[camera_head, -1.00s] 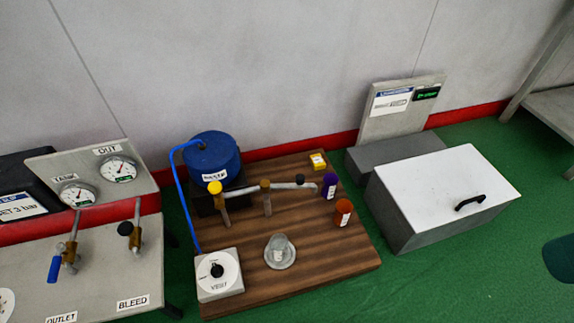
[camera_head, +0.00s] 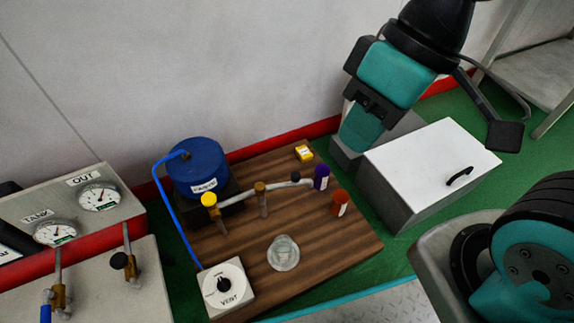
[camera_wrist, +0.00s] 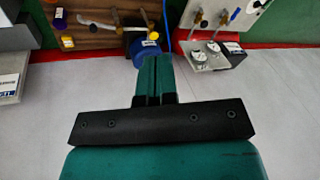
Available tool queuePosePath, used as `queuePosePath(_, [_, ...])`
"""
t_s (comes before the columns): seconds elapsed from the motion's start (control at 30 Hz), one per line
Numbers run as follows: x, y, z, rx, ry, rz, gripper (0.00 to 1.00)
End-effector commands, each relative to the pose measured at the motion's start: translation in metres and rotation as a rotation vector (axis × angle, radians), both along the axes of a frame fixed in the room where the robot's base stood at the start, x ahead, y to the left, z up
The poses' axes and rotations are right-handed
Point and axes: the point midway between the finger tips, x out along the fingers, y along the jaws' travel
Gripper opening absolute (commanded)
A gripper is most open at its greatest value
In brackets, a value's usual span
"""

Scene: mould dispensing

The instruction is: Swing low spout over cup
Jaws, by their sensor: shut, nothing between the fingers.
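A clear cup (camera_head: 283,253) stands on the dark wooden board (camera_head: 330,250). Behind it, a thin grey-brown pipe with a spout (camera_head: 282,188) runs from a yellow knob (camera_head: 209,199) at the blue tank (camera_head: 197,167) to the right, ending near a purple bottle. The spout's end is behind and right of the cup, not above it. My gripper (camera_head: 357,142) is shut and empty, pointing down over the grey box behind the white-lidded case, right of the board. In the wrist view my gripper (camera_wrist: 153,62) covers part of the blue tank.
A white-lidded case (camera_head: 430,165) stands right. A gauge panel (camera_head: 72,210) is left.

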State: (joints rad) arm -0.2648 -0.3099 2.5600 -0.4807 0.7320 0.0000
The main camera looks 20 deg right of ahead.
Motion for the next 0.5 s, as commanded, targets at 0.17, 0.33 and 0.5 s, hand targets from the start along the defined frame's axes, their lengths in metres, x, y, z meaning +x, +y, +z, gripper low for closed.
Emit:
queuePosePath(0.17, [0.0, 0.0, 0.0, 0.0, 0.0, 0.0, 0.0])
queuePosePath(0.33, [0.0, 0.0, 0.0, 0.0, -0.001, 0.002, 0.0])
queuePosePath(0.5, [0.025, 0.003, -0.008, -0.02, -0.028, 0.112, 0.0])
